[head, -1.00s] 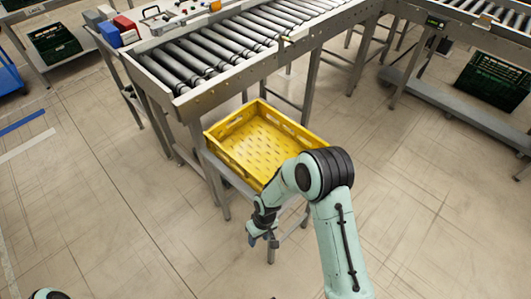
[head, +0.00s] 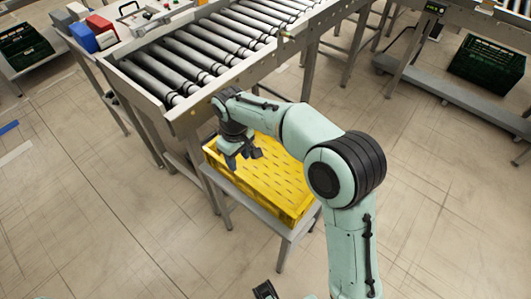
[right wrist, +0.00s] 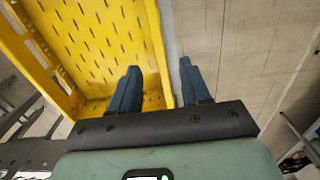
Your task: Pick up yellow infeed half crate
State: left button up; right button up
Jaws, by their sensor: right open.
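The yellow half crate (head: 247,190) rests on a low grey stand at the end of the roller conveyor in the head view. It looks empty, with a slotted floor. In the right wrist view the crate's side wall (right wrist: 152,40) runs between the two open fingers (right wrist: 158,88). One finger is over the crate's inside, the other outside the wall. I cannot tell how far above the rim they are.
The roller conveyor (head: 205,58) stands just behind the crate. Red, white and blue boxes (head: 82,37) are on a side table at upper left. Dark green crates (head: 487,70) sit on a low shelf at upper right.

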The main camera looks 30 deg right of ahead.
aim_at(246, 178)
jog(key=f, duration=0.4)
jog(key=f+b, duration=0.1)
jog(key=f, duration=0.2)
jog(key=shift+s, duration=0.4)
jog(key=shift+s+d+f+b, duration=0.1)
jog(key=shift+d+f, duration=0.05)
jog(key=shift+f, duration=0.85)
jog(key=shift+s+d+f+b, duration=0.1)
jog(key=shift+f, duration=0.9)
jog(key=shift+s+d+f+b, duration=0.1)
jog(key=shift+d+f, duration=0.05)
jog(key=shift+f, duration=0.85)
pick_arm(q)
jog(key=shift+s+f, duration=0.5)
jog(key=shift+f, duration=0.35)
pick_arm(e)
grip_shut()
